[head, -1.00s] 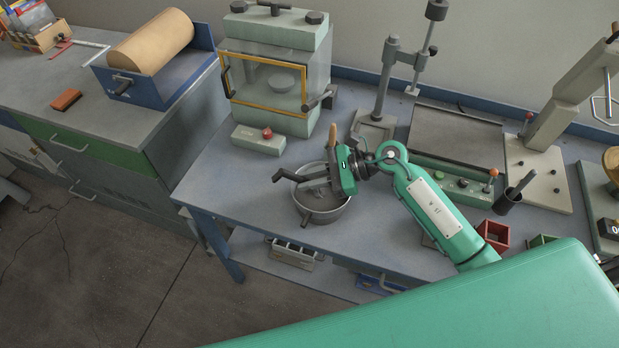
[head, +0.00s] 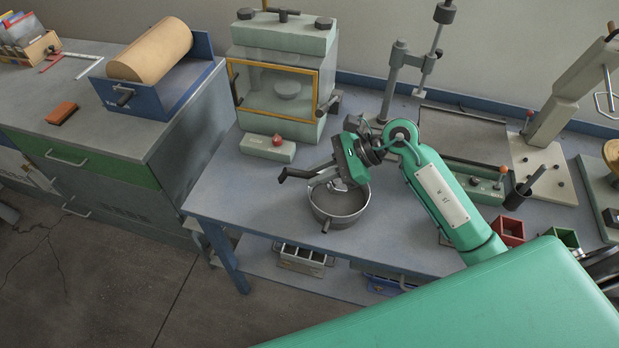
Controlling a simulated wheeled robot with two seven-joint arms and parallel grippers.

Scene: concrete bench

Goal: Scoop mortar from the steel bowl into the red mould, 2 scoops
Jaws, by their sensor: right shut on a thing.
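The steel bowl (head: 347,214) stands on the bench near its front edge, with grey inside it partly hidden by my gripper. The red mould (head: 508,231) is an open box on the bench to the right, beyond my right forearm. My left gripper is not in view.
A green mould (head: 563,238) stands right of the red one. A dark cup with a rod (head: 515,198) is behind them. A glass-fronted cabinet (head: 283,85) and a press stand (head: 391,95) stand behind the bowl. The bench left of the bowl is clear.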

